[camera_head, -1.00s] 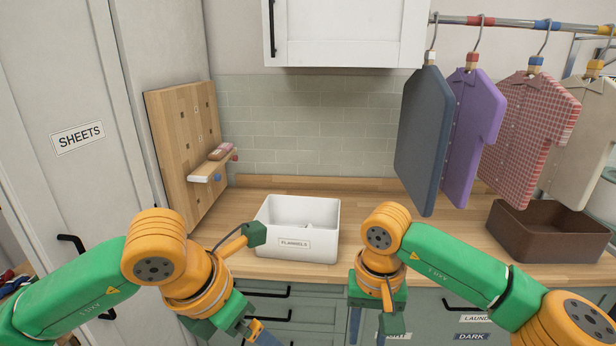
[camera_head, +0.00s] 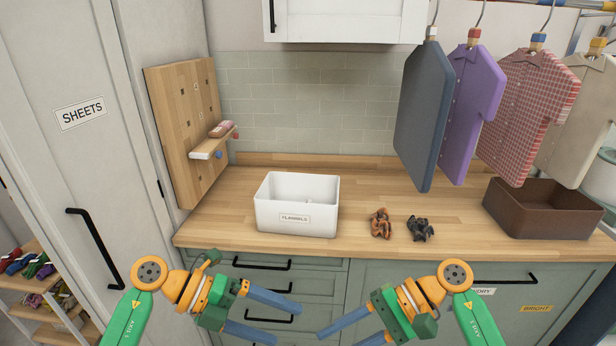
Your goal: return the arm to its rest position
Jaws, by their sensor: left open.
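My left arm (camera_head: 148,275) comes in from the lower left, in front of the drawers. My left gripper (camera_head: 288,325) is open and empty, with its blue fingers apart and pointing right. My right arm (camera_head: 455,275) is at the lower right, roughly mirroring the left. My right gripper (camera_head: 336,340) points left, its blue fingers look apart and nothing shows between them; one fingertip is cut off by the bottom edge. Both grippers are below the level of the counter's front edge and apart from each other.
The wooden counter (camera_head: 400,190) holds a white box labelled FLANNELS (camera_head: 295,221), a crumpled brown cloth (camera_head: 381,224), a crumpled dark cloth (camera_head: 420,229) and a brown basket (camera_head: 530,214). A pegboard (camera_head: 180,120) stands at left. Garments (camera_head: 425,110) hang at right.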

